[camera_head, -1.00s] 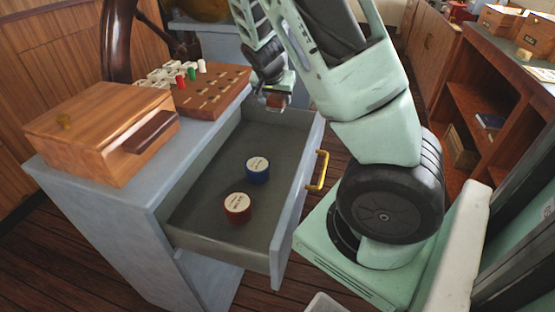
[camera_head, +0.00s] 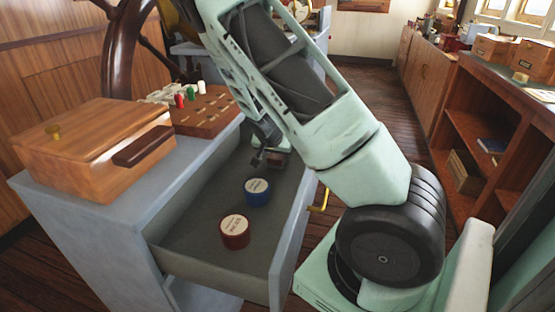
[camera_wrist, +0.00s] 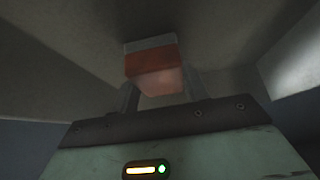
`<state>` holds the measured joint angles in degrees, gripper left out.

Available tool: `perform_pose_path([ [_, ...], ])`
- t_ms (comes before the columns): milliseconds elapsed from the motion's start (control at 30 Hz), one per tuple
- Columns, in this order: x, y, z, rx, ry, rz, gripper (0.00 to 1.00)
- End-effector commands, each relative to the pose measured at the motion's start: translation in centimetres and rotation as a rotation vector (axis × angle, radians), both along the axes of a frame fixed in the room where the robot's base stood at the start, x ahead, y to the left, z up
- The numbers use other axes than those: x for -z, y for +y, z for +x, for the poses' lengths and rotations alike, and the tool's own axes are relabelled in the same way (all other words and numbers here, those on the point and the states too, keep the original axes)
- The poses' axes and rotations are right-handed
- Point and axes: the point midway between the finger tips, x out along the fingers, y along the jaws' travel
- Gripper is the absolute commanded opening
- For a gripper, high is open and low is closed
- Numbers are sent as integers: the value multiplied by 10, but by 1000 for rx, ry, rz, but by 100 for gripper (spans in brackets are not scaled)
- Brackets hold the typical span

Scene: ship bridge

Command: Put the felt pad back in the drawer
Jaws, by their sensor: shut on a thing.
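My gripper (camera_head: 268,157) is shut on the felt pad (camera_wrist: 152,60), a small block with a reddish-brown band and a grey layer. In the wrist view the pad sits between the fingers of my gripper (camera_wrist: 160,88). In the head view the pad is small and partly hidden by my gripper. The drawer (camera_head: 190,235) is pulled open, and my gripper is low over its far end. I cannot tell whether the pad touches the drawer floor.
A red round tin (camera_head: 235,232) and a blue one (camera_head: 258,192) lie in the drawer. A wooden box (camera_head: 92,150) and a pegboard (camera_head: 205,112) stand on the cabinet top. The drawer has a yellow handle (camera_head: 319,203). Shelves (camera_head: 470,150) stand to the right.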

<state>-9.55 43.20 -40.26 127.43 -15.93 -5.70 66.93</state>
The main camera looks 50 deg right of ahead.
Motion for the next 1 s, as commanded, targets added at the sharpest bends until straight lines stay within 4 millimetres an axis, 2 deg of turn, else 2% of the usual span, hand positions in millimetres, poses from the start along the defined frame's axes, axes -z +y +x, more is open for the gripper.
perform_pose_path([
  [33,9,0,-1,-1,4,-1,24],
  [100,14,0,-1,-1,3,0,24],
  [467,18,0,0,0,0,0,24],
  [500,16,0,0,0,0,0,56],
  [533,16,0,0,0,0,0,65],
  [567,16,0,0,0,0,0,67],
  [833,15,0,0,0,0,0,67],
  [1000,2,6,-1,0,-3,-1,67],
])
